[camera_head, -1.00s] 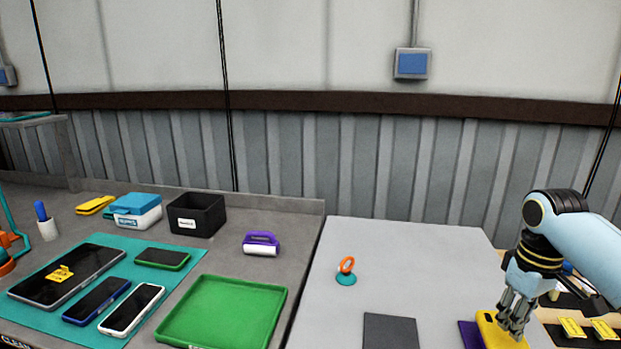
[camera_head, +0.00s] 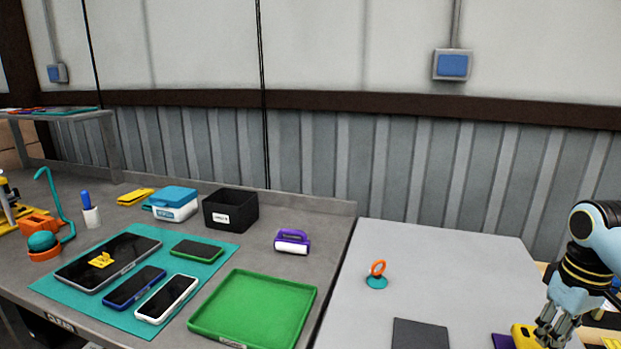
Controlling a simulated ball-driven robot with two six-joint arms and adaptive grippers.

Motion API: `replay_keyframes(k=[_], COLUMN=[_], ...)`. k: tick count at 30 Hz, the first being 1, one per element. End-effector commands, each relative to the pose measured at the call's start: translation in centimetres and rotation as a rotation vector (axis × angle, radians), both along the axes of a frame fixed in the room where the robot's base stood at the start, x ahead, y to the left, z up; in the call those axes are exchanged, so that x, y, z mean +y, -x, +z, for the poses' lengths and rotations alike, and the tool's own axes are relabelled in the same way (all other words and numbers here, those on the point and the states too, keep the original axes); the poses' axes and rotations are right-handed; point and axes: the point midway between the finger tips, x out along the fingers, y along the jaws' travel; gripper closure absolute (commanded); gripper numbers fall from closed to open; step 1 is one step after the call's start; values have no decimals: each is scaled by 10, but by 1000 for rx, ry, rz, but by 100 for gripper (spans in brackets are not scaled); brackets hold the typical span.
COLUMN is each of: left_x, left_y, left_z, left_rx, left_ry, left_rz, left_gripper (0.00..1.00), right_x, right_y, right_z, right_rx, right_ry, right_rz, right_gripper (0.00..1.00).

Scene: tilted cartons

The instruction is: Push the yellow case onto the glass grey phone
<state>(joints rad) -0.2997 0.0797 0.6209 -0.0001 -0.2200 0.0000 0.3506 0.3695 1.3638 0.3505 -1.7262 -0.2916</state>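A yellow case (camera_head: 523,336) lies at the bottom right on the light grey table, partly cut off by the frame's edge, beside a purple piece (camera_head: 502,342). My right gripper (camera_head: 550,334) points down at the yellow case, its fingers at or against it; whether they grip it is unclear. A large grey phone (camera_head: 125,251) with a dark screen and a yellow label lies on the teal mat (camera_head: 216,258) at the left. A dark grey flat slab (camera_head: 420,334) lies on the light table; I cannot tell whether it is a phone. My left gripper is not in view.
Blue (camera_head: 134,288), white (camera_head: 167,299) and green (camera_head: 197,250) phones share the mat. A green tray (camera_head: 254,309), black box (camera_head: 231,211), blue-lidded box (camera_head: 172,204) and purple-handled roller (camera_head: 292,242) are nearby.

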Motion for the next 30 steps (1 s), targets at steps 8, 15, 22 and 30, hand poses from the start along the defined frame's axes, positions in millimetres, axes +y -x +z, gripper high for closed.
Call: replay_keyframes(k=[8, 15, 22, 30], left_x=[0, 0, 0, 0], left_y=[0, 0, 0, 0], left_z=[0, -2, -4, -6], left_rx=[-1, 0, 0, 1], left_ry=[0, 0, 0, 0], left_rz=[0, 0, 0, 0], left_gripper=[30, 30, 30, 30], right_x=[0, 0, 0, 0], right_y=[0, 0, 0, 0], right_z=[-1, -5, -10, -15], right_rx=[0, 0, 0, 0], right_ry=[0, 0, 0, 0], right_rz=[0, 0, 0, 0], right_gripper=[100, 100, 100, 100])
